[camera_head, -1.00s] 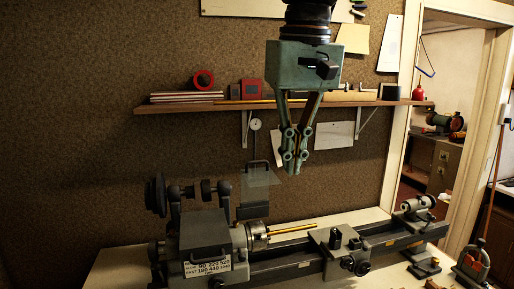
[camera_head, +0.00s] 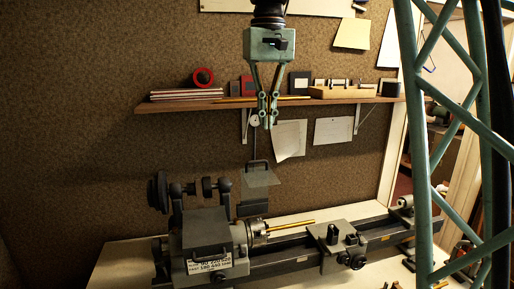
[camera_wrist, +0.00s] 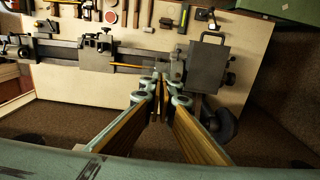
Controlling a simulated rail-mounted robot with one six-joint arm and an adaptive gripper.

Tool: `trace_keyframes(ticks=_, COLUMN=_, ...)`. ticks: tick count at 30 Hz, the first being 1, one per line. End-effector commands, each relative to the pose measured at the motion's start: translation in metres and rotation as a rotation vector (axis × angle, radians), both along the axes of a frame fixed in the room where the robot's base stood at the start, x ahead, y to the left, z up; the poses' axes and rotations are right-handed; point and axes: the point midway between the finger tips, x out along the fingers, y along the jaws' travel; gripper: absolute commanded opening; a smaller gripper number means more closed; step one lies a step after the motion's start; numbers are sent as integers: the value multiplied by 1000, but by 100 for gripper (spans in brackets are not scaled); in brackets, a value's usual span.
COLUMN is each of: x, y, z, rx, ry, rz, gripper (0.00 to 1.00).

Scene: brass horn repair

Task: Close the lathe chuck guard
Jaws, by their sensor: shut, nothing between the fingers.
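The lathe (camera_head: 212,242) stands on the bench with its headstock at the left. The chuck (camera_head: 257,229) is on the headstock's right side, with a brass-coloured rod (camera_head: 291,226) sticking out to the right. The chuck guard (camera_head: 262,179), a greyish plate with a dark handle, is raised above and behind the chuck. My gripper (camera_head: 268,122) is above the guard, apart from it, pointing down, with its fingers together and empty. In the wrist view my gripper (camera_wrist: 160,82) shows over the lathe, near the headstock (camera_wrist: 206,65); I cannot make out the guard clearly there.
A wall shelf (camera_head: 180,104) runs behind my gripper, carrying books, a red ring and a wooden tray (camera_head: 345,91). The tool carriage (camera_head: 338,237) sits right of the chuck. Several tools lie on the bench (camera_wrist: 250,35) in the wrist view.

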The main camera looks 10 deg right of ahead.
Motion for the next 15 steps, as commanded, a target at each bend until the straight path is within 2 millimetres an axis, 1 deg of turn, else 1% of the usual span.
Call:
trace_keyframes(ticks=1, x=11, y=0, z=2, rx=0, ry=7, rz=0, gripper=0)
trace_keyframes(ticks=3, x=24, y=0, z=3, rx=0, ry=18, rz=1, gripper=0)
trace_keyframes(ticks=15, x=91, y=-1, z=3, rx=1, ry=73, rz=3, gripper=0)
